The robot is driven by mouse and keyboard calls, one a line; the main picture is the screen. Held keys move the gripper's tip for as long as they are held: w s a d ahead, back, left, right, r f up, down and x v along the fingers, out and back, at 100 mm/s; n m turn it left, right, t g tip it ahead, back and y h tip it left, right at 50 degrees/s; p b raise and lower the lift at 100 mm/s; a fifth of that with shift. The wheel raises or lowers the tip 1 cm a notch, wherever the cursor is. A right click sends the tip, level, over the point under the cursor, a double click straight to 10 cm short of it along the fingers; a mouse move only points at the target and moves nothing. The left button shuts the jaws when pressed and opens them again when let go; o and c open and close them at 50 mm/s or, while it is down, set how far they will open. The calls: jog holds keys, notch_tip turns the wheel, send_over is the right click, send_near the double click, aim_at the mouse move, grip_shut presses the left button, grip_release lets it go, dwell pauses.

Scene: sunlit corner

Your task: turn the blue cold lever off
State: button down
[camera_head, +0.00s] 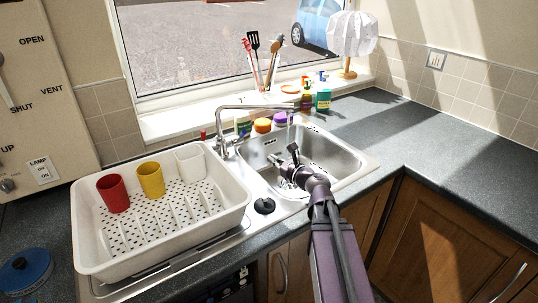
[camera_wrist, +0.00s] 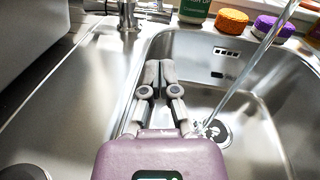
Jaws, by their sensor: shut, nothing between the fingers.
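The chrome tap (camera_head: 224,146) stands behind the sink, its spout reaching right over the bowl. A thin stream of water (camera_wrist: 245,75) runs down into the sink near the drain. A red-tipped part (camera_head: 203,135) shows left of the tap. I cannot clearly make out the blue cold lever. The tap's base (camera_wrist: 128,14) and a chrome arm beside it show at the top of the wrist view. My gripper (camera_head: 292,158) is over the sink bowl, in front of the tap and apart from it. Its fingers (camera_wrist: 160,70) are shut and empty.
A white dish rack (camera_head: 160,250) with red, yellow and white cups stands left of the sink. Sponges (camera_head: 263,125) and bottles line the back edge by the window. A black plug (camera_head: 264,205) lies on the drainer. The right counter (camera_head: 400,125) is clear.

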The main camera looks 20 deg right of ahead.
jog(key=r+p+x, duration=0.2)
jog(key=x, duration=1)
jog(key=shift+a+r, duration=0.2)
jog(key=shift+r, duration=0.15)
